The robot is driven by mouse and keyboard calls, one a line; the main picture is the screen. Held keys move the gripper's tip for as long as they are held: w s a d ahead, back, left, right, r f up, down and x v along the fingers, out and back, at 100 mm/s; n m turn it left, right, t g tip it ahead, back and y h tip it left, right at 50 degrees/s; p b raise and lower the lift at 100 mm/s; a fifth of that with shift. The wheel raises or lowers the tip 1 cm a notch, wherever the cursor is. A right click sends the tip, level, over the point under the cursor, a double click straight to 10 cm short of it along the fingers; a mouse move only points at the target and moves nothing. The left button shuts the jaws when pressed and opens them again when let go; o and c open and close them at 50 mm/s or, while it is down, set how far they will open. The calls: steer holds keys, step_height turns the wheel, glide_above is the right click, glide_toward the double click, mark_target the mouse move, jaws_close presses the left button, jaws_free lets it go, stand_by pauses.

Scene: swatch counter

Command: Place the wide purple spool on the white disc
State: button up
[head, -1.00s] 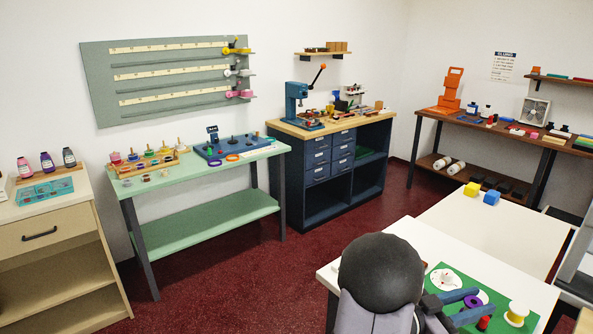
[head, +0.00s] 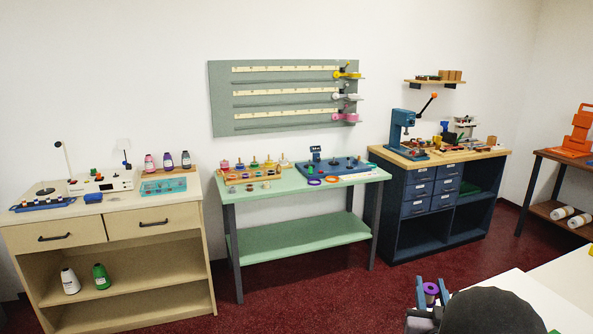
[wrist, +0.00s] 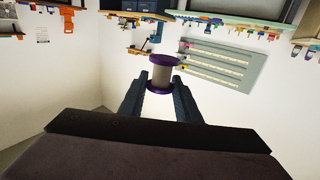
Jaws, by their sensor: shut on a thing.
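The wide purple spool (head: 431,289) is between the blue fingers of my gripper (head: 432,294), low in the head view. In the wrist view the spool (wrist: 160,74) has purple flanges and a pale grey core. My gripper (wrist: 159,92) is shut on it there, one finger on each side, and it is held in the air. I cannot make out the white disc in the current views.
The white table (head: 540,302) at the lower right is partly hidden by my dark arm. Against the wall stand a beige cabinet (head: 50,237), a green bench (head: 300,233) and a dark blue drawer unit (head: 421,236). Red floor (head: 310,301) is open in front.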

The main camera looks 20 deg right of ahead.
steer(key=w+a+f+n+t+y+p, duration=0.1)
steer(key=w+a+f+n+t+y, duration=0.15)
steer(key=a+y, duration=0.35)
steer(key=w+a+f+n+t+y, duration=0.1)
steer(key=a+f+n+y, duration=0.3)
steer(key=a, duration=0.5)
steer(key=s+a+f+n+g+y+p, duration=0.1)
steer(key=a+f+n+y, duration=0.1)
steer(key=a, duration=0.5)
steer(key=s+a+f+n+y+p, duration=0.2)
steer(key=a+f+y, duration=0.2)
steer(key=a, duration=0.3)
steer(key=s+a+f+n+g+y+p, duration=0.1)
steer(key=a+f+n+y+p, duration=0.1)
steer(key=a, duration=0.5)
steer(key=shift+s+f+g+y, duration=0.3)
steer(key=shift+f+g+y, duration=0.1)
steer(key=shift+f, duration=0.5)
steer(key=shift+d, duration=0.1)
